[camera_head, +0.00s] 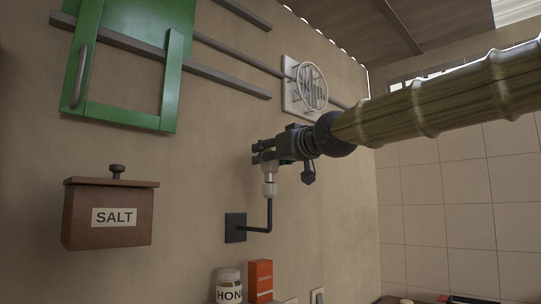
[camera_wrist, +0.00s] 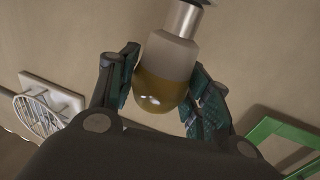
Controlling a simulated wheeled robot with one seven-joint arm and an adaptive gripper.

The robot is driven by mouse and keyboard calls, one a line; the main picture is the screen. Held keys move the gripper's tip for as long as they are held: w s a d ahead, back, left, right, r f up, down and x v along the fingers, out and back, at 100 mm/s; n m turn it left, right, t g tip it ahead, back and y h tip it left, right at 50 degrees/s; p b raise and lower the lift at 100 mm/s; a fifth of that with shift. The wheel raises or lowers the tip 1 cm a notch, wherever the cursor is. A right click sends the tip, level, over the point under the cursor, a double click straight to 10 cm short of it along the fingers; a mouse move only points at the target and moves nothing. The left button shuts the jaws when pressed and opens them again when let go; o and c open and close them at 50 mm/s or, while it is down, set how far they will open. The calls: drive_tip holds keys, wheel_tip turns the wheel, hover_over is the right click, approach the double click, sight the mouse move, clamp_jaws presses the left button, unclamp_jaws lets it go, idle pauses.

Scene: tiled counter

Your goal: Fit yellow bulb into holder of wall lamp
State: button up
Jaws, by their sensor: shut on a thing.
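My gripper (camera_head: 264,158) is shut on the yellow bulb, right above the wall lamp. In the wrist view the bulb (camera_wrist: 156,88) sits between the two fingers, with amber glass, a pale frosted neck and a silver cap. In the head view only its pale lower part (camera_head: 270,171) shows below the fingers, cap down. The wall lamp's pale holder (camera_head: 270,189) stands on a black bent arm from a square wall plate (camera_head: 235,227). The bulb's lower end lines up with the holder and looks to meet it; whether it is seated I cannot tell.
A green cabinet door or frame (camera_head: 125,118) with rails is on the wall upper left. A brown salt box (camera_head: 108,228) hangs lower left. A round vent (camera_head: 312,86) is behind my arm. A honey jar (camera_head: 229,288) and an orange box (camera_head: 260,278) stand below the lamp.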

drive_tip(key=shift+f+b, duration=0.8)
drive_tip(key=shift+f, duration=0.3)
idle(1.5)
drive_tip(key=o, duration=1.1)
wheel_tip(320, 180, up, 10)
idle(0.4)
